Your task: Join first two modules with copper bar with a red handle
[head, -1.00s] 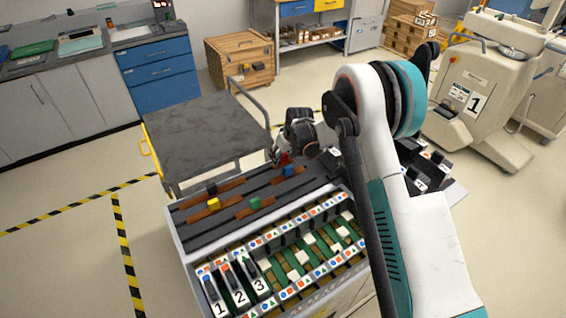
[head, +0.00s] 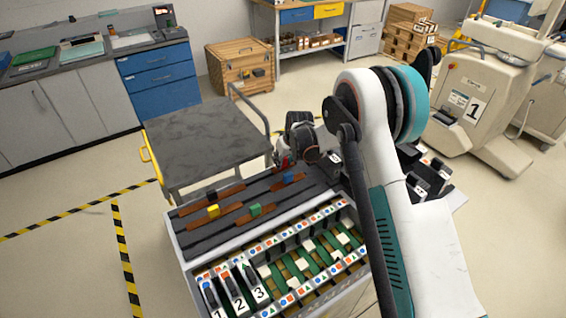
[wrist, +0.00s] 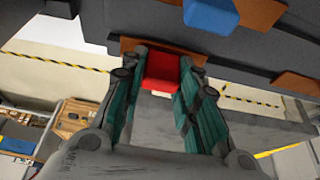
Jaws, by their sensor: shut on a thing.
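My gripper (wrist: 163,60) is shut on the red handle (wrist: 161,72), with a finger on each side of it. A copper bar (wrist: 128,46) shows just behind the handle in the wrist view. In the head view the red handle (head: 284,162) is a small patch at the far edge of the cart top, mostly hidden by my gripper. I cannot tell whether the bar is clear of the surface. Module 1 (head: 211,297), module 2 (head: 235,290) and module 3 (head: 254,283) stand side by side at the left end of the cart's front rack.
Bars with black (head: 211,195), yellow (head: 213,211), green (head: 255,209) and blue (head: 288,176) handles lie on the dark slotted top (head: 190,240). A grey trolley (head: 205,135) stands behind. Black modules (head: 428,180) sit right of my arm. Floor at left is clear.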

